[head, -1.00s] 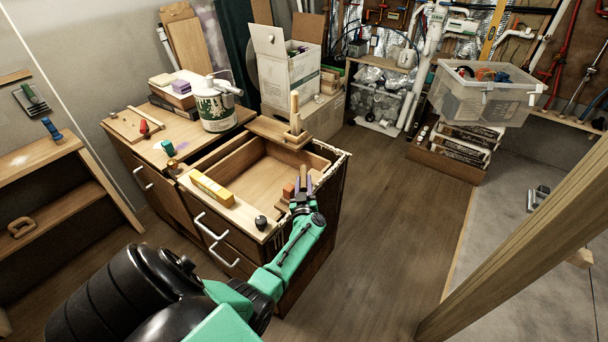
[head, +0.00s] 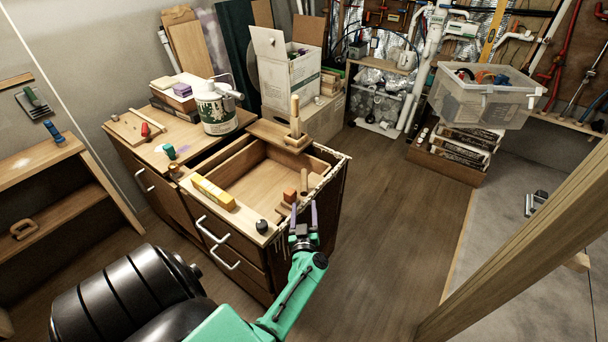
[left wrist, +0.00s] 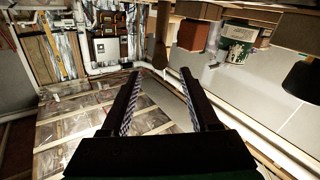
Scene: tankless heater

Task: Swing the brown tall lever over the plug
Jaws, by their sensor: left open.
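An upright brown lever (head: 304,181) stands at the near right corner of the wooden cabinet, beside a small reddish-brown block (head: 290,195). Both show in the left wrist view, the lever (left wrist: 161,40) left of the block (left wrist: 193,35). A taller, paler upright stick (head: 295,115) stands on a wooden block at the cabinet's far side. I cannot tell which piece is the plug. My left gripper (head: 303,212) is open and empty, on the near side of the brown lever and apart from it; its fingers (left wrist: 160,76) show nothing between them. My right gripper is not in view.
The cabinet top holds a yellow block (head: 213,192), a black knob (head: 262,226) and a white-green canister (head: 215,108). An open recess (head: 255,175) lies in its middle. A wooden beam (head: 520,240) slants across the right. The floor (head: 385,205) right of the cabinet is clear.

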